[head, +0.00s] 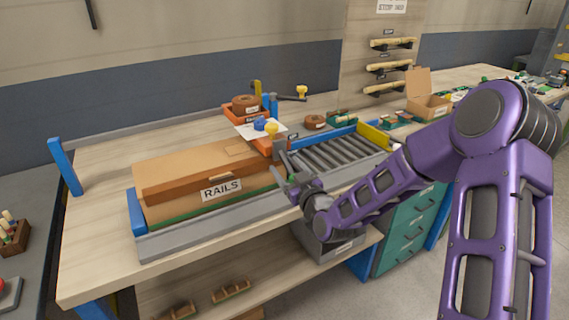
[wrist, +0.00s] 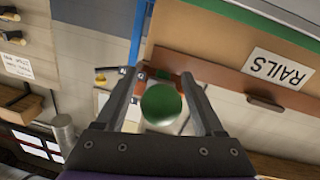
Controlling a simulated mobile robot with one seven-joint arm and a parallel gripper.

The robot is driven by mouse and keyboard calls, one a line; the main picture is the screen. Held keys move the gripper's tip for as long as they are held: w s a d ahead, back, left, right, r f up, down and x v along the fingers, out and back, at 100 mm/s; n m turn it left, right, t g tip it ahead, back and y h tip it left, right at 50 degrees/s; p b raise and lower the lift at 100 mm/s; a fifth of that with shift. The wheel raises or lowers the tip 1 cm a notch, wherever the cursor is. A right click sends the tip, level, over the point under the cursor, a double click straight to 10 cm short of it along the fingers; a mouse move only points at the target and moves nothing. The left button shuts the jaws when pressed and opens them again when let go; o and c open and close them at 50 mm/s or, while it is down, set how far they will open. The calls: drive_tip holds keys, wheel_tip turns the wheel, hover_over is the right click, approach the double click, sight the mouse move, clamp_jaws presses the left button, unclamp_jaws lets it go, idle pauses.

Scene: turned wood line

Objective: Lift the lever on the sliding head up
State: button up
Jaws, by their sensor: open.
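A box labelled RAILS (head: 205,180) lies on the bench, and it also shows in the wrist view (wrist: 235,45). An orange head (head: 264,147) with a yellow knob (head: 271,129) stands at the box's right end; I take it as the sliding head. My gripper (head: 280,168) is just in front of it, open. In the wrist view, a round green knob (wrist: 162,104) shows between the open fingers (wrist: 163,85), with no clear contact. It looks like the lever's end; the lever's arm is mostly hidden behind it, so its angle cannot be told.
A roller conveyor (head: 335,151) lies right of the head. Orange bins (head: 246,114) and a tape roll (head: 315,121) stand behind. A grey rail (head: 200,234) runs along the bench front. The bench's left part (head: 95,215) is clear.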

drive_tip(key=shift+c, duration=0.3)
clamp_jaws()
idle(1.3)
